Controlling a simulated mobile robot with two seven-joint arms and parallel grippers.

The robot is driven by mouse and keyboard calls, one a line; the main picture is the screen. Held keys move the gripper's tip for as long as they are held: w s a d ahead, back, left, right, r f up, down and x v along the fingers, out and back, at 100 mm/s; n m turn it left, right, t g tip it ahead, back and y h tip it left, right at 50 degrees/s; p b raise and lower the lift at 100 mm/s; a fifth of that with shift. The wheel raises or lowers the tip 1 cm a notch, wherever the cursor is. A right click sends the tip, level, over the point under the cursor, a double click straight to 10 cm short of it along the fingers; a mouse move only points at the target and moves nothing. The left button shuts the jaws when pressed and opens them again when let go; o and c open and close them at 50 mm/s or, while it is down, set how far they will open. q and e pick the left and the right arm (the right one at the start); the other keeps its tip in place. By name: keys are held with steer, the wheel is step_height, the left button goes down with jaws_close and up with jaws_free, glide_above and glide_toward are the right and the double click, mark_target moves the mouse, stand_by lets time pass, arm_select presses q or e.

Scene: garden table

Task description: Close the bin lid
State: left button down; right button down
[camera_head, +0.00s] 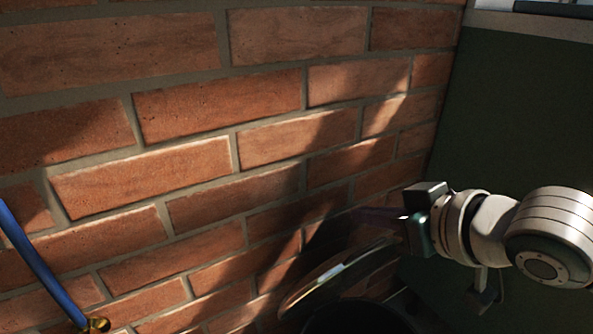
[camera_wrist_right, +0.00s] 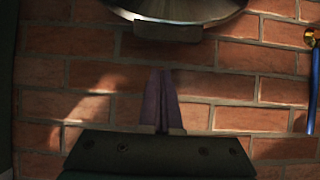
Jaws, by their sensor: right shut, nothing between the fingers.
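The bin (camera_head: 362,318) shows at the bottom of the head view as a dark round opening, cut off by the frame edge. Its shiny metal lid (camera_head: 335,272) stands raised and tilted above the opening, near the brick wall. My right gripper (camera_head: 362,214) is above and behind the lid, on its wall side, with its fingers pointing left. In the right wrist view the lid (camera_wrist_right: 185,8) fills the top edge, and a dark bracket sits at its rim. The gripper's purple fingers (camera_wrist_right: 162,80) are together, empty and apart from the lid in that picture. My left gripper is out of view.
A brick wall (camera_head: 200,100) fills most of the head view, close behind the lid. A dark green panel (camera_head: 500,110) stands at the right behind my right arm. A blue hose or pipe (camera_head: 40,265) with a brass fitting is at the lower left.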

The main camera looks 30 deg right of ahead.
steer(key=b+x, duration=0.1)
steer(key=x, duration=0.2)
steer(key=shift+s+f, duration=0.15)
steer(key=s, duration=0.3)
steer(key=shift+d+f, duration=0.15)
steer(key=shift+f, duration=0.15)
steer(key=shift+s+f+b, duration=0.1)
steer(key=shift+s+b, duration=0.25)
steer(key=shift+s, duration=0.15)
